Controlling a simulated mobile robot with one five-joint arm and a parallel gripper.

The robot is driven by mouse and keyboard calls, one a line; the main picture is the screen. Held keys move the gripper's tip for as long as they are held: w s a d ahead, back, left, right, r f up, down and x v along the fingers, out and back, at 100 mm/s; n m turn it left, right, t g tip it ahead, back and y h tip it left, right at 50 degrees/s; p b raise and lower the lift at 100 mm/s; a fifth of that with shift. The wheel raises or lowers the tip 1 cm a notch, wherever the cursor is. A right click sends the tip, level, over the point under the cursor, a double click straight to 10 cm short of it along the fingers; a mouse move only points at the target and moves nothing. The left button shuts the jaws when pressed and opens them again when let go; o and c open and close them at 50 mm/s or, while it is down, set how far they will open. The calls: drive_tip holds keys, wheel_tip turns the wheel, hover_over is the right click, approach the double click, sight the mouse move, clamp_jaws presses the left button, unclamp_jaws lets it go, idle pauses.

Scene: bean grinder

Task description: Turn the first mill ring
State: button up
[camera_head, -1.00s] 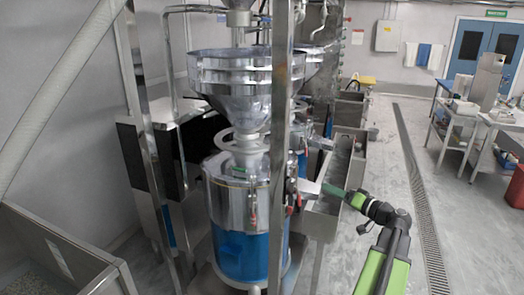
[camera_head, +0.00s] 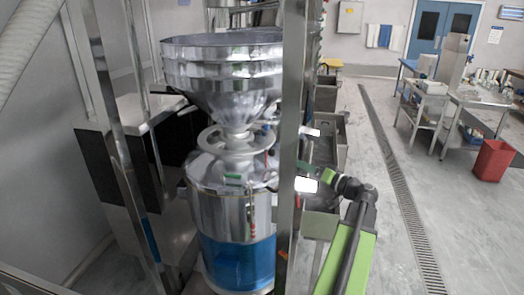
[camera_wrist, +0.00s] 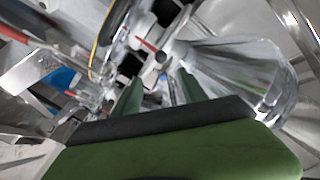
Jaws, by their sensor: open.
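The first mill (camera_head: 232,205) is a steel cylinder with a blue lower part and a steel hopper (camera_head: 222,75) above. Its pale mill ring (camera_head: 236,143) encircles the neck under the hopper. My gripper (camera_head: 307,168) is to the right of the mill, just right of a steel post, and apart from the ring in the picture; the post may hide its fingertips. In the wrist view, my gripper (camera_wrist: 160,92) shows two green fingers apart with nothing clearly between them. A steel cone and red-handled fittings lie beyond the fingers. I cannot pick out the ring there.
The upright steel post (camera_head: 292,130) stands between the mill and my arm. Another post (camera_head: 115,150) stands at left. Steel troughs (camera_head: 322,150) lie behind my gripper. A red bin (camera_head: 492,160) and tables are at right. The floor around the drain grate (camera_head: 395,185) is clear.

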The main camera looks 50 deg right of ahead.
sight(268, 151)
drive_tip(key=w, duration=1.7)
drive_tip(key=shift+w+a, duration=0.3)
clamp_jaws()
